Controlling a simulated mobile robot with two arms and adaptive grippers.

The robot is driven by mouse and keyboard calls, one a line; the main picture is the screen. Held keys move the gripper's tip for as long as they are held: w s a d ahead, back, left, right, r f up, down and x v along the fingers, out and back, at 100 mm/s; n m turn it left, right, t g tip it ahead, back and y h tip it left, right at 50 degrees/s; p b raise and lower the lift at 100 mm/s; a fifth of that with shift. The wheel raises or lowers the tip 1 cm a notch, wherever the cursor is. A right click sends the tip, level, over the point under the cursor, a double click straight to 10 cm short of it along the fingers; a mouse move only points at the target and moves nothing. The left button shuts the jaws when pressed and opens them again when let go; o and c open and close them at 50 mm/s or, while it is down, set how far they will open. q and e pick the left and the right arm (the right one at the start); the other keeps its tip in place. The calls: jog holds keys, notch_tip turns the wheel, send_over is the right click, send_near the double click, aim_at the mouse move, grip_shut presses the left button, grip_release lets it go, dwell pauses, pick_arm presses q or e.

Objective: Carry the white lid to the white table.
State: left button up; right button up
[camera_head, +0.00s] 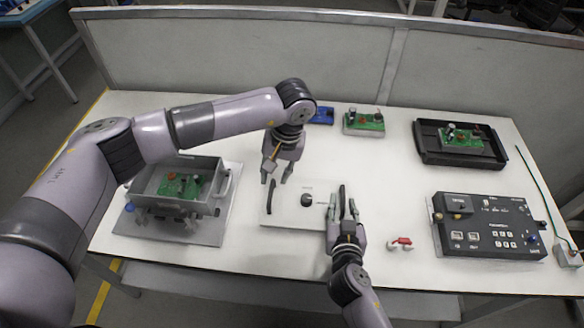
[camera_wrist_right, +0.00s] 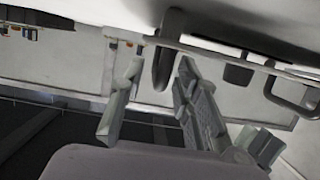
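The white lid (camera_head: 290,217) is in the middle of the head view, over the white table (camera_head: 262,262). It has a round black knob at its centre and a black handle at each side. My left gripper (camera_head: 276,178) is open, just above the lid's left handle (camera_head: 272,197). My right gripper (camera_head: 346,205) is at the lid's right handle. In the right wrist view its fingers (camera_wrist_right: 158,95) are spread, with a dark handle (camera_wrist_right: 163,55) between them and a gap at each side. I cannot tell whether the lid touches the table.
An open grey box (camera_head: 221,200) with a green board stands at the left on a grey plate. A black control box (camera_head: 487,228) and a black tray (camera_head: 428,142) are at the right. A small red-and-white part (camera_head: 401,243) lies near the right gripper. A partition runs along the back.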

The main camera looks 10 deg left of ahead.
jog(key=shift+r+v, duration=0.2)
jog(key=shift+v, duration=1.15)
jog(key=shift+r+v, duration=0.2)
jog(key=shift+v, duration=1.15)
jog(key=shift+w, duration=0.15)
